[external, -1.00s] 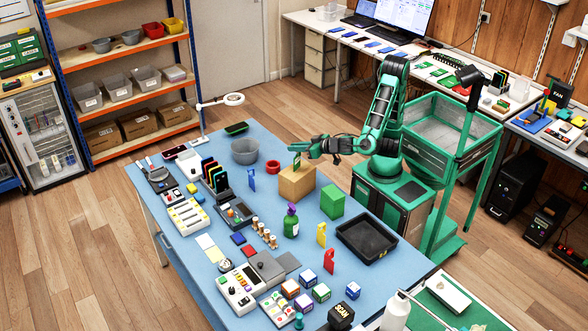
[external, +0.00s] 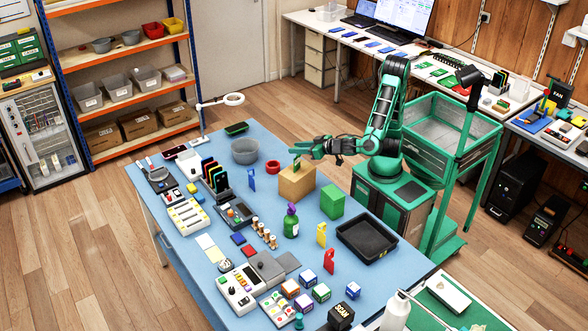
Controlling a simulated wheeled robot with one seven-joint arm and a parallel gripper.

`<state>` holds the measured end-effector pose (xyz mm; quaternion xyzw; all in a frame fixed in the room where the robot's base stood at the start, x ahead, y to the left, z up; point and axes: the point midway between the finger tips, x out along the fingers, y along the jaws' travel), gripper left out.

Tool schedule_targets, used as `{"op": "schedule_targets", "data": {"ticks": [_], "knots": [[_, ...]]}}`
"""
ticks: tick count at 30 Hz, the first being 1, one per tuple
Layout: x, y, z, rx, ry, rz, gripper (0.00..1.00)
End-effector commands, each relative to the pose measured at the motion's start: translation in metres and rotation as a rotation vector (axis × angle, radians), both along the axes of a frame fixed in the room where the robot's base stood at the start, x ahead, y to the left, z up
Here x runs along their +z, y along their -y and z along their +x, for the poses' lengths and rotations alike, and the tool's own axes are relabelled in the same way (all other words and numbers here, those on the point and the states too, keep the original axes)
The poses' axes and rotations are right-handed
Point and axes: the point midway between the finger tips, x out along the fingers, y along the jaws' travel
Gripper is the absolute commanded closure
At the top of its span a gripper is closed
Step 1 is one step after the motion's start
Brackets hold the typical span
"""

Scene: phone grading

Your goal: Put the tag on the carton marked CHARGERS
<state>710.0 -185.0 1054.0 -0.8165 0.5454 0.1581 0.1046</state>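A small green tag (external: 297,165) stands upright at the top of a plain tan carton (external: 296,186) near the far right edge of the blue table. My gripper (external: 297,149) is directly above this carton, close around the tag's upper part. Its fingers look spread apart, though they partly cover the tag. Whether they still touch it is too small to tell. A green box (external: 332,202) stands to the right of the tan carton. No CHARGERS marking is readable on either one.
A blue tag (external: 252,180), a yellow tag (external: 321,234) and a red tag (external: 329,261) stand on the table.

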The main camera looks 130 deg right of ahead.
Motion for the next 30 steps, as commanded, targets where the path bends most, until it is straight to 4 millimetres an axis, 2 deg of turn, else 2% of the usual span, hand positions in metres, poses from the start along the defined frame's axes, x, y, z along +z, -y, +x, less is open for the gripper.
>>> {"op": "schedule_targets", "data": {"ticks": [9, 18, 26, 30], "knots": [[0.024, -0.056, -0.021, 0.006, 0.002, 0.001, 0.69], [0.038, -0.088, -0.036, 0.002, 0.001, 0.000, 0.69], [0.039, -0.089, -0.039, -0.004, -0.008, 0.005, 0.69], [0.025, -0.061, -0.050, -0.030, -0.095, 0.062, 0.69]]}}
